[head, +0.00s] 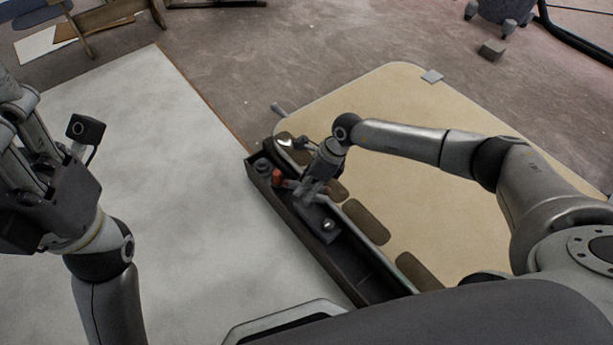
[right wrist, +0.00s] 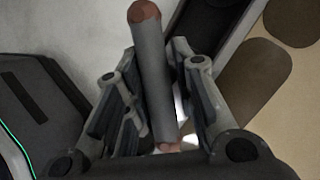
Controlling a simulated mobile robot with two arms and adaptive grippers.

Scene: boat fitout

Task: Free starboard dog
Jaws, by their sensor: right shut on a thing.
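My right gripper (head: 305,190) reaches down over a long dark tray (head: 375,290) at the left edge of a tan panel. In the right wrist view its fingers (right wrist: 160,95) are shut around a grey rod (right wrist: 152,80) with a reddish-brown end. In the head view a red-orange piece (head: 277,178) shows beside the fingers, and the rest of the rod is mostly hidden. I cannot tell which part is the starboard dog. My left gripper (head: 18,120) is raised at the left, partly cut off.
A pale surface (head: 190,220) on the left is clear.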

